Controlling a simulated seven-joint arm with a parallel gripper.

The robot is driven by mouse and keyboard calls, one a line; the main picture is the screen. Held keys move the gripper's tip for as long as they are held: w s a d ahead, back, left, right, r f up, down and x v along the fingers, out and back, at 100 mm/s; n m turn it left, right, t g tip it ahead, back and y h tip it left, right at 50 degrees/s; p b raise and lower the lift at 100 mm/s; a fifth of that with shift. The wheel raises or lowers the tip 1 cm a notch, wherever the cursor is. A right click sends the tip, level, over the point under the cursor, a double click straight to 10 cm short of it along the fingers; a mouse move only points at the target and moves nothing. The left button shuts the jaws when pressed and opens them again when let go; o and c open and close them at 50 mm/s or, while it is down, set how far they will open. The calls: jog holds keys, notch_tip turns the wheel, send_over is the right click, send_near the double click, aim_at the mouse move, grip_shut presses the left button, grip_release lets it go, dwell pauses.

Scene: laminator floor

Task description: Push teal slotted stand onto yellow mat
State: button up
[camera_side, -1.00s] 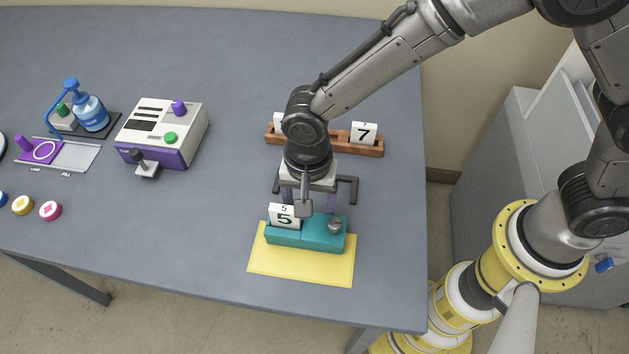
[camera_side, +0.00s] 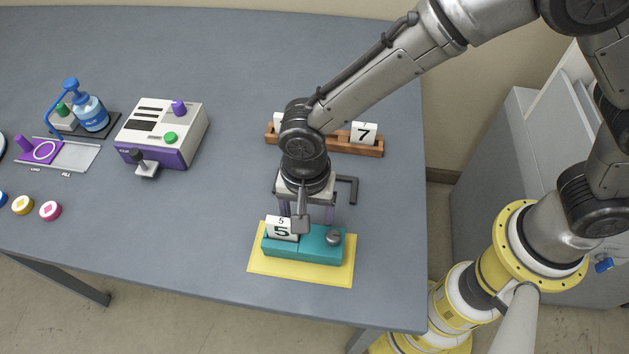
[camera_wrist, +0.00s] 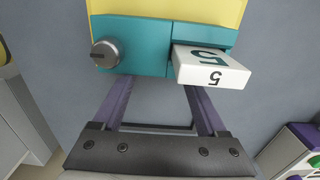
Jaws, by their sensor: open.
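The teal slotted stand (camera_side: 312,246) sits on the yellow mat (camera_side: 290,270), with yellow showing in front of it and at its sides. It carries a white card marked 5 (camera_side: 281,229) at its left and a grey knob (camera_side: 333,237) at its right. In the wrist view the stand (camera_wrist: 143,41) lies across the top, with the mat (camera_wrist: 165,9) beyond it. My gripper (camera_wrist: 158,90) is open, its two purple fingers apart with nothing between them. The fingertips are at the stand's back side, touching or very close; I cannot tell which.
A wooden rack (camera_side: 345,145) with white cards, one marked 7, stands behind my gripper. A white and purple machine (camera_side: 163,135) is to the left, with a blue pump bottle (camera_side: 90,110) farther left. The table's front edge lies just beyond the mat.

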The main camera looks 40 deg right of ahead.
jog(key=shift+s+a, duration=0.25)
jog(key=shift+a, duration=0.1)
dwell(0.3)
jog(key=shift+w+d, duration=0.3)
jog(key=shift+d, duration=0.1)
notch_tip(320, 180, up, 12)
dwell(1.6)
